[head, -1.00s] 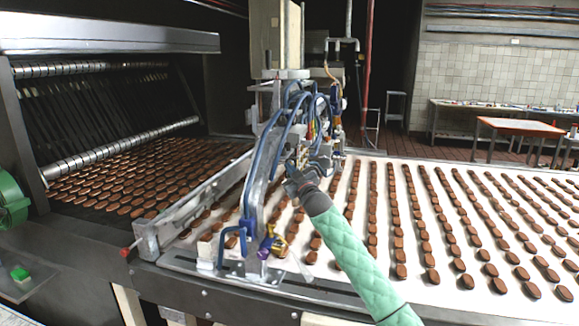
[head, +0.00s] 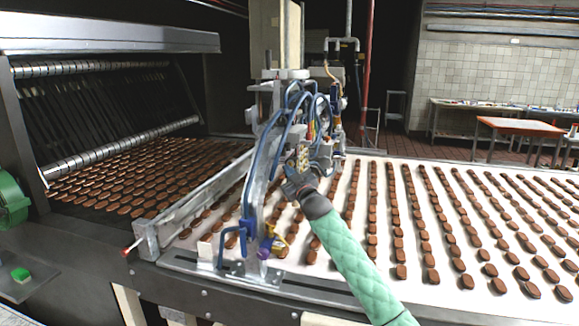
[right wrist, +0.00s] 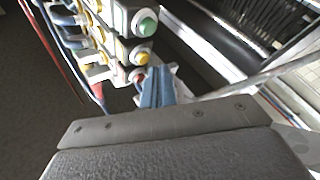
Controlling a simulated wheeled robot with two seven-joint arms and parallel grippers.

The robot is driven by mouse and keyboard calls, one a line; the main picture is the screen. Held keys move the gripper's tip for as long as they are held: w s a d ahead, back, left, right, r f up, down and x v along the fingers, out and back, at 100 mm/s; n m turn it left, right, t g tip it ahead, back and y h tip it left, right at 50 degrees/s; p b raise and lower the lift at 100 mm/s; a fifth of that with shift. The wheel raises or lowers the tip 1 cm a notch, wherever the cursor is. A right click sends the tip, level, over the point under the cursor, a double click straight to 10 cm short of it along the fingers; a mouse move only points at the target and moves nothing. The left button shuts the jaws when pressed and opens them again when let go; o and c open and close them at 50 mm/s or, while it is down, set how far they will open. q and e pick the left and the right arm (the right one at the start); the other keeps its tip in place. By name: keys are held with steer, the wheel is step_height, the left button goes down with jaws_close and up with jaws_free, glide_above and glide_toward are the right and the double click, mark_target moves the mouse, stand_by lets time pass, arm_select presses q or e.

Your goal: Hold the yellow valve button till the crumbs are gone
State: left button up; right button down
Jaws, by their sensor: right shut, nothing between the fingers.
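The valve block (head: 303,157) sits on the depositor frame in the middle of the head view. In the right wrist view it carries a green button (right wrist: 147,27), a yellow valve button (right wrist: 141,58) and a red button (right wrist: 139,81), one below another. My right gripper (head: 291,180) is shut and empty, close to the block. Its blue fingertips (right wrist: 157,70) show just right of and below the yellow button; I cannot tell if they touch it. Crumbs cannot be made out. My left gripper is not in view.
Blue hoses (head: 254,170) loop in front of the depositor, left of my right gripper. Rows of brown biscuits lie on the white conveyor (head: 445,289) at the right. A slatted machine (head: 110,110) stands at the left. An orange-topped table (head: 520,126) stands far back.

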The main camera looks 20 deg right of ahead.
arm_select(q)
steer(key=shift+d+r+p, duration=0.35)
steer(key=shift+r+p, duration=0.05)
arm_select(e)
steer(key=shift+s+a, duration=0.7)
steer(key=shift+s, duration=0.35)
steer(key=shift+s+a, duration=0.7)
steer(key=shift+s, duration=0.3)
